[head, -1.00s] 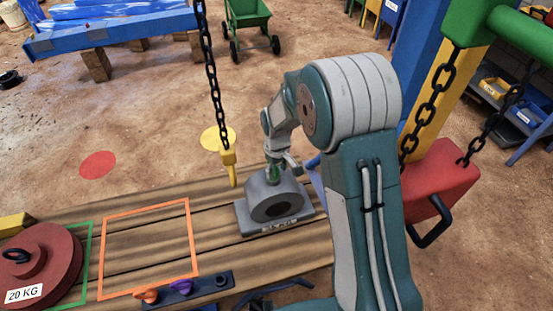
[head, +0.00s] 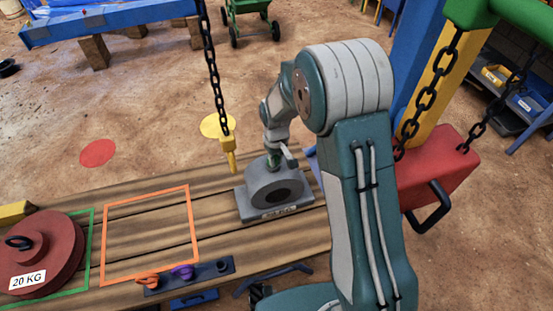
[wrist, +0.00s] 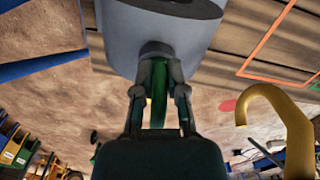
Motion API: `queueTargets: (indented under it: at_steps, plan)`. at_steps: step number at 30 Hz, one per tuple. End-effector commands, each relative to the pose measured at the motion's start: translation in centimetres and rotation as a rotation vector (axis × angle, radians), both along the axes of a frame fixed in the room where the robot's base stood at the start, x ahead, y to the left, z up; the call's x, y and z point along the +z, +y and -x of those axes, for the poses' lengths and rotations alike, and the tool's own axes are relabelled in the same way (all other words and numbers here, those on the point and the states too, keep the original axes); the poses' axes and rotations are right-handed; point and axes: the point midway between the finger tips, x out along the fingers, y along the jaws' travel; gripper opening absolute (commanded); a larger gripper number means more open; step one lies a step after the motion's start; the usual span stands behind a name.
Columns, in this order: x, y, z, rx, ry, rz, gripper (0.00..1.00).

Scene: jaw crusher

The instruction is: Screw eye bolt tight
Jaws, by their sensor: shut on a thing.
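The green eye bolt (wrist: 159,92) stands at the top of the grey bearing block (head: 258,203), against a dark round collar in the wrist view. My gripper (wrist: 157,82) is shut on the eye bolt, one finger on each side of its ring. In the head view my gripper (head: 274,158) is directly above the block and hides most of the bolt. The bolt's thread is hidden, so I cannot tell how deep it sits. The block (wrist: 130,25) fills the upper middle of the wrist view.
A yellow hook (head: 229,155) hangs on a black chain just left of the block; it looms at right in the wrist view (wrist: 294,130). A red 20 KG weight (head: 48,255) and an empty orange outline (head: 104,245) lie left. A red block (head: 440,165) hangs right.

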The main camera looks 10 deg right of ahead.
Motion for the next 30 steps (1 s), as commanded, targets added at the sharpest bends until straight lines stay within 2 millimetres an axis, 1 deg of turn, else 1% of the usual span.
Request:
queueTargets:
  at_steps: [6,9,17,20,30]
  plan:
    - [-0.2,0.6,0.2,-0.226,0.004,0.001,0.00]
    - [-0.2,0.8,0.3,-0.285,0.004,0.000,0.00]
    - [-0.3,0.8,0.3,-0.296,0.005,0.001,0.00]
    - [-0.3,0.9,0.3,-0.328,0.006,0.001,0.00]
    - [-0.4,1.9,0.2,-0.669,0.005,0.001,0.00]
